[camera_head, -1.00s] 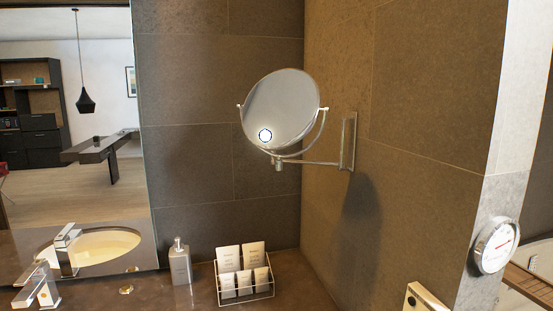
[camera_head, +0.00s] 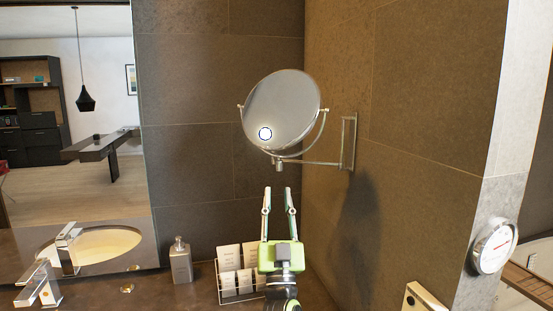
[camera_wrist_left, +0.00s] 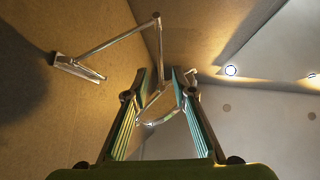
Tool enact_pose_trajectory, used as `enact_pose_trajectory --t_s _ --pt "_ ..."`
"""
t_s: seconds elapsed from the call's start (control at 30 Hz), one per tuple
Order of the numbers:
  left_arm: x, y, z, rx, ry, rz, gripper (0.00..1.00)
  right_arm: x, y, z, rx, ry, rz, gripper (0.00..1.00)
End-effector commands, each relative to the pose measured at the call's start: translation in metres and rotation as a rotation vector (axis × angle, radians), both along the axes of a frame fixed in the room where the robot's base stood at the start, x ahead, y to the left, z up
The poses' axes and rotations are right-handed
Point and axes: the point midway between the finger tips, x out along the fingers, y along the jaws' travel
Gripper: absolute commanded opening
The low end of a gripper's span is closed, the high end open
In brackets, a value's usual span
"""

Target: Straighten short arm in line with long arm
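A round mirror (camera_head: 283,105) in a metal yoke hangs from a folding wall mount. The long arm (camera_head: 318,162) runs left from the wall bracket (camera_head: 348,142) to a joint (camera_head: 279,165) below the mirror. In the left wrist view, the long arm (camera_wrist_left: 118,43) meets the short arm (camera_wrist_left: 160,55) at a sharp bend, not in line. My left gripper (camera_head: 278,197) points up just below the joint, open and empty. In the left wrist view, the short arm shows between its fingers (camera_wrist_left: 160,80); I cannot tell whether they touch it. My right gripper is out of view.
The tiled side wall (camera_head: 425,110) stands close on the right. A dial (camera_head: 494,246) is mounted at far right.

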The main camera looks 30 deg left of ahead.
Motion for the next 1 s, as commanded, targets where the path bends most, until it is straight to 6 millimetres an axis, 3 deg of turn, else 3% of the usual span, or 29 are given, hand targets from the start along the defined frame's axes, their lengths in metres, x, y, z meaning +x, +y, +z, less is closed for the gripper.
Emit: enact_pose_trajectory --t_s 0.2,0.5,0.97,1.0 --pt "0.028 0.020 0.039 0.002 -0.002 -0.001 0.24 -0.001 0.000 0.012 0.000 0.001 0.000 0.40" --pt "0.057 0.042 0.072 0.001 0.001 -0.001 0.24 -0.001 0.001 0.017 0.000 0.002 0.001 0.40" --pt "0.065 0.047 0.080 0.000 0.003 -0.003 0.24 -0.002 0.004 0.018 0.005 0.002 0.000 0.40" --pt "0.065 0.047 0.080 0.000 0.003 -0.003 0.16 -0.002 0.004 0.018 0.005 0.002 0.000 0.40"
